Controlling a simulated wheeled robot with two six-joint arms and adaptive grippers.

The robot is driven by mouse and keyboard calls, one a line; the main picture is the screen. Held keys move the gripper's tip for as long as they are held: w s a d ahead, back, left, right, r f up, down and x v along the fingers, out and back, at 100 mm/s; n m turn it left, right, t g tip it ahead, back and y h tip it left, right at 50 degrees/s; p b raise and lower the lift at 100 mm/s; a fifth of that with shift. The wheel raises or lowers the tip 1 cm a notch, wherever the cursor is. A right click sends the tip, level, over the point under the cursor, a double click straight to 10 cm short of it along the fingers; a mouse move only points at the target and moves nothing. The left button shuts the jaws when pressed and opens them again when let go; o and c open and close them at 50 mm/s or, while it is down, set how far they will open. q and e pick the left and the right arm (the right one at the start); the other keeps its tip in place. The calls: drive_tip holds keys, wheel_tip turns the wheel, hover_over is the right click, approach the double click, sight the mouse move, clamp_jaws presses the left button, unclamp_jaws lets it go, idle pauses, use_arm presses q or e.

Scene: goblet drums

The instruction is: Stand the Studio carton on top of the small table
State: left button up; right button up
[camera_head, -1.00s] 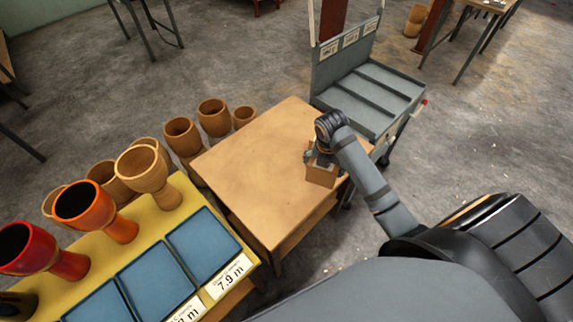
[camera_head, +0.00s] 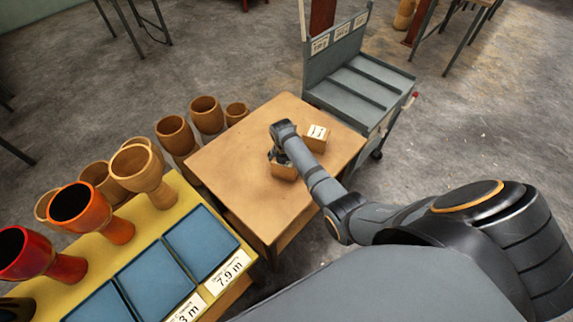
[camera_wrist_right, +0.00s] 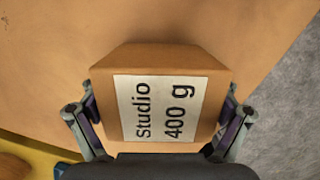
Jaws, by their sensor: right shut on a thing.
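The Studio carton (camera_wrist_right: 160,100) is a brown box with a white label reading "Studio 400 g", filling the middle of the right wrist view. My right gripper (camera_wrist_right: 160,112) is shut on it, with a finger on each side. In the head view the carton (camera_head: 284,172) shows below my right gripper (camera_head: 279,155), over the small table (camera_head: 240,165). I cannot tell whether its base touches the wooden top. A second brown carton (camera_head: 316,138) with a white label sits on the table, right of and beyond the held one. My left gripper is out of view.
A grey stepped cart (camera_head: 365,85) stands behind the table's right side. Goblet drums (camera_head: 206,115) stand left of the table. A yellow stand (camera_head: 155,225) with blue pads and more drums is at the front left. The table's left and front top is clear.

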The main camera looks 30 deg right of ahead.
drive_tip(key=shift+f, duration=0.15)
drive_tip(key=o, duration=1.3)
drive_tip(key=r, duration=0.4)
drive_tip(key=a+r, duration=0.1)
drive_tip(key=r, duration=0.3)
drive_tip(key=s+r, duration=0.1)
drive_tip(key=r, duration=0.3)
drive_tip(key=shift+s+a, duration=0.1)
drive_tip(key=shift+a, duration=0.05)
